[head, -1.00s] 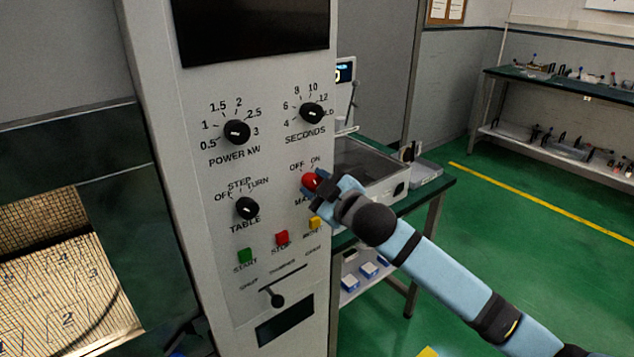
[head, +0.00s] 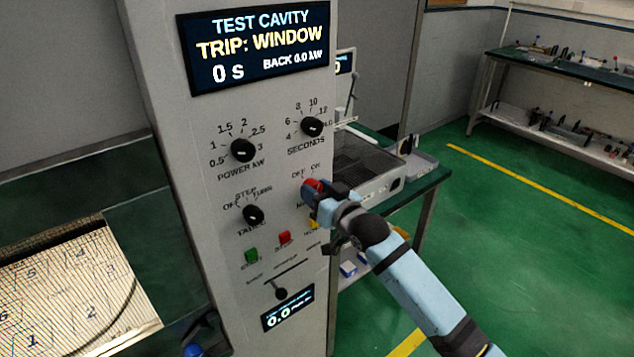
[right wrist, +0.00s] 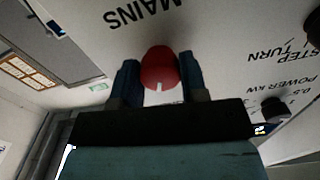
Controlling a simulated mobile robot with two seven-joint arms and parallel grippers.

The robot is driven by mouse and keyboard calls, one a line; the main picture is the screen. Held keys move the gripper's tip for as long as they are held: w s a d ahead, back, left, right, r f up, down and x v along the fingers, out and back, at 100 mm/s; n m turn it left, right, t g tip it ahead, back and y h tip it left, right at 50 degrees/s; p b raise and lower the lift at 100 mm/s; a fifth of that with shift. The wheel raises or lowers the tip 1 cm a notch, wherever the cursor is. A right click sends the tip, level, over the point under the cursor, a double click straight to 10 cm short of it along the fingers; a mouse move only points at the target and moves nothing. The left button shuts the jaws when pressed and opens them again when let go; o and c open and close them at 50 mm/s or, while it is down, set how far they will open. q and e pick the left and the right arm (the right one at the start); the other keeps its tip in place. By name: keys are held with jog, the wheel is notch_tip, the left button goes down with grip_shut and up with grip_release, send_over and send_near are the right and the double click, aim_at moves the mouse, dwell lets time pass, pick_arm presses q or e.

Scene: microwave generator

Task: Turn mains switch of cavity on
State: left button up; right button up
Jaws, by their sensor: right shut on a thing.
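The mains switch is a red round knob (head: 311,187) on the grey control panel (head: 170,110), under the OFF and ON labels. In the right wrist view the red knob (right wrist: 159,70) sits between the two blue fingers, with a white mark on its lower edge. My right gripper (head: 316,192) is shut on this knob and hides part of it and of the MAINS label. The panel's display (head: 258,50) is lit and reads TEST CAVITY, TRIP: WINDOW, 0 s, BACK 0.0 kW. My left gripper is not in view.
Black knobs for power (head: 243,150), seconds (head: 312,126) and table (head: 253,215) are on the same panel. Below are a green button (head: 251,256), a red button (head: 285,238) and a slider (head: 281,292). A green workbench (head: 425,184) stands behind my right arm.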

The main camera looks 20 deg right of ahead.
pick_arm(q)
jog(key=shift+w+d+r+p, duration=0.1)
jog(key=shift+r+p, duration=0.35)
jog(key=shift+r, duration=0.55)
pick_arm(e)
jog(key=shift+m, duration=0.8)
jog(key=o, duration=0.9)
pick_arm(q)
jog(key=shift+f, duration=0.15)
pick_arm(e)
jog(key=shift+o, duration=0.2)
pick_arm(q)
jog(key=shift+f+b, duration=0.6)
jog(key=shift+b, duration=0.1)
pick_arm(e)
jog(key=v, duration=1.3)
jog(key=shift+s, duration=0.4)
jog(key=shift+d, duration=0.1)
